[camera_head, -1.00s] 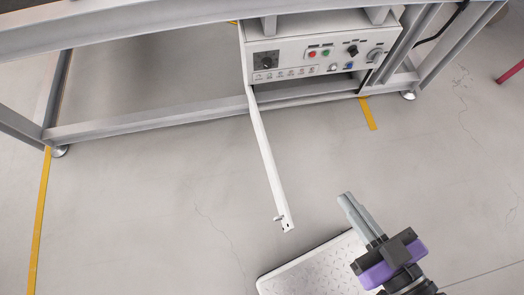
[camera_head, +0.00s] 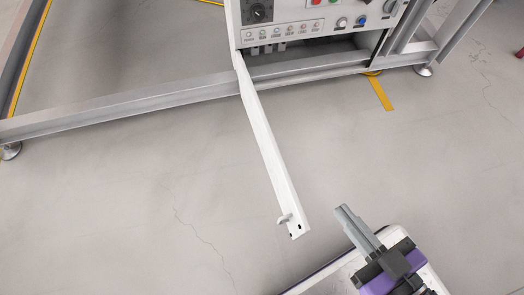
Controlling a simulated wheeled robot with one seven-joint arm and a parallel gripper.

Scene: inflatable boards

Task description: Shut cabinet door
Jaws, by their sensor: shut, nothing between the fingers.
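The cabinet door (camera_head: 266,150) is a white panel seen nearly edge-on. It stands wide open, swung out toward me from its hinge at the left side of the control cabinet (camera_head: 300,32). A small latch (camera_head: 285,219) sits near its free end. My gripper (camera_head: 341,210) is shut and empty. It is to the right of the door's free end, apart from it in the picture, pointing up and left. The cabinet's opening shows as a dark gap under its panel of knobs and buttons.
A grey metal frame (camera_head: 150,107) runs across beside and below the cabinet, with feet on the floor. Yellow tape (camera_head: 380,93) marks the floor. The grey floor (camera_head: 120,200) around the door is clear. My base shows at the bottom right.

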